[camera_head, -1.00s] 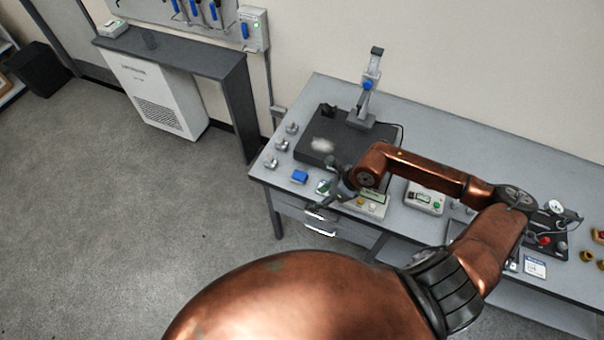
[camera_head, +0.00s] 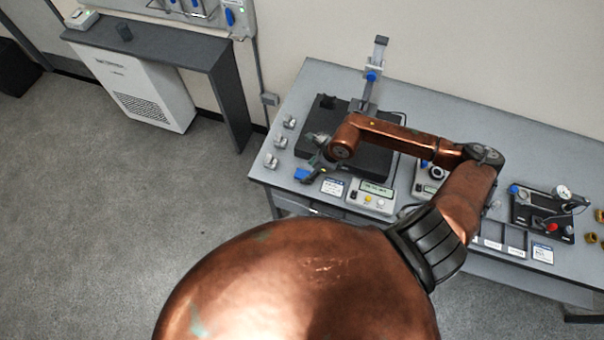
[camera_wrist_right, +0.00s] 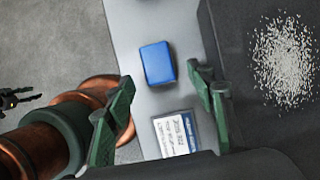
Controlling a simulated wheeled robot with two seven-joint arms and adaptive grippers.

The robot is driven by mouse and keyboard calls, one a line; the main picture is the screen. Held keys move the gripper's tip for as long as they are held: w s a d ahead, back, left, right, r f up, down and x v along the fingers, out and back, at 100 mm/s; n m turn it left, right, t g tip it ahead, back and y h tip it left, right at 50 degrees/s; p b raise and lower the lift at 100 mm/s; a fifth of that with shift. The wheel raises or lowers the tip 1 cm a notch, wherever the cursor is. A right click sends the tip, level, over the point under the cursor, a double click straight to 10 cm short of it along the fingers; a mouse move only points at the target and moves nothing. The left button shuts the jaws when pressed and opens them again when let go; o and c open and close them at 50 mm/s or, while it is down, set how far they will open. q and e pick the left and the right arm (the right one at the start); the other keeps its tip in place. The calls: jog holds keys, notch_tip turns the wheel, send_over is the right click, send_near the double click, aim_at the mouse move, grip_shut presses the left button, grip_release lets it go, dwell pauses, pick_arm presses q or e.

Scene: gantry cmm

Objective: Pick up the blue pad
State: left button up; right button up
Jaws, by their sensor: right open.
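The blue pad (camera_head: 301,174) lies near the left front corner of the grey bench (camera_head: 262,172), partly covered by my right gripper (camera_head: 316,160) in the head view. In the right wrist view the whole blue pad (camera_wrist_right: 157,63) shows as a rounded block flat on the bench. My right gripper (camera_wrist_right: 161,78) is open and empty, its green fingers on either side of the view, with the pad between and beyond the tips. A small dark jawed shape at the left edge of the wrist view may be my left gripper; its state is unclear.
A black slab (camera_wrist_right: 230,30) with pale grains on it lies right of the pad. A printed card (camera_wrist_right: 175,134) is just in front of the pad. Small metal pieces (camera_head: 271,161) stand on the bench's left edge. A meter box (camera_head: 371,194) stands to the right.

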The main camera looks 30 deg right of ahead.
aim_at(305, 174)
jog(key=x, duration=0.2)
jog(key=shift+w+a+f, duration=0.1)
jog(key=shift+f, duration=0.15)
jog(key=shift+a+f, duration=0.1)
jog(key=shift+f, duration=0.25)
jog(key=shift+w, duration=0.1)
jog(key=c, duration=0.6)
jog(key=shift+c, duration=1)
jog(key=c, duration=0.3)
pick_arm(q)
jog(key=shift+w+r, duration=0.2)
jog(key=shift+w, duration=0.4)
jog(key=shift+w+r, duration=0.15)
jog(key=shift+w, duration=0.4)
pick_arm(e)
jog(key=shift+c, duration=0.4)
pick_arm(q)
jog(key=shift+w, duration=0.2)
pick_arm(e)
jog(key=shift+r, duration=0.1)
